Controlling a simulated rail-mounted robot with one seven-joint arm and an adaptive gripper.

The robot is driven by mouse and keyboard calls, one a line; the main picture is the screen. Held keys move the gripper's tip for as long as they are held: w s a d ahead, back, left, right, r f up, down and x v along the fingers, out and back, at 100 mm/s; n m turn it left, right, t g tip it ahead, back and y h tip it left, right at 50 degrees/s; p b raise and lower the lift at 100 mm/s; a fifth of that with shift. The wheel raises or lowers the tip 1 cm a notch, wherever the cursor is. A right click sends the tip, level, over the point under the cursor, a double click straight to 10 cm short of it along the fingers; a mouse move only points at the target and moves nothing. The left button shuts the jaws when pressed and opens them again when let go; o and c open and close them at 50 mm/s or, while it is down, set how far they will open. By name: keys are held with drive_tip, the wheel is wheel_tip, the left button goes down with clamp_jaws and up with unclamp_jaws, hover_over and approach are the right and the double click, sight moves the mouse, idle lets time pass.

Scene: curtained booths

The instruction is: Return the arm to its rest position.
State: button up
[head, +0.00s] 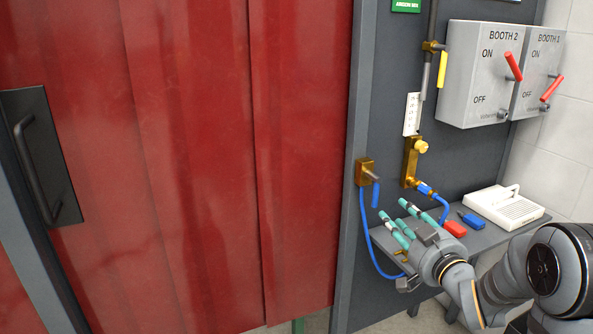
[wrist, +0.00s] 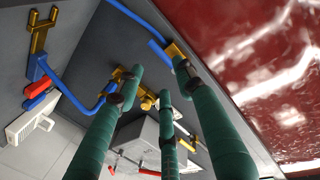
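My gripper (head: 399,218) has teal fingers and is in front of the grey panel, above the small shelf, in the head view. In the wrist view its fingers (wrist: 163,95) stand apart with nothing held between them. My arm comes in from the lower right. Beyond the fingers are a brass valve with a blue handle (head: 375,193) and a blue hose (head: 365,235). I cannot tell from these views how close the fingertips are to them.
The shelf (head: 480,240) holds a white device (head: 503,207), a red item (head: 454,228) and a blue item (head: 472,219). Switch boxes for Booth 2 (head: 470,90) and Booth 1 (head: 535,75) are on the panel. A red curtain (head: 190,150) fills the left.

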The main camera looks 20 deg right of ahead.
sight(376, 207)
drive_tip(key=w, duration=1.2)
drive_tip(key=shift+w+d+f+p, duration=0.1)
drive_tip(key=shift+d+f+p, duration=0.1)
drive_tip(key=shift+d+p, duration=0.1)
drive_tip(key=shift+n+p, duration=0.3)
drive_tip(key=shift+p, duration=0.1)
drive_tip(key=shift+d+n, duration=0.2)
drive_tip(key=shift+n, duration=0.1)
drive_tip(key=shift+f, duration=0.1)
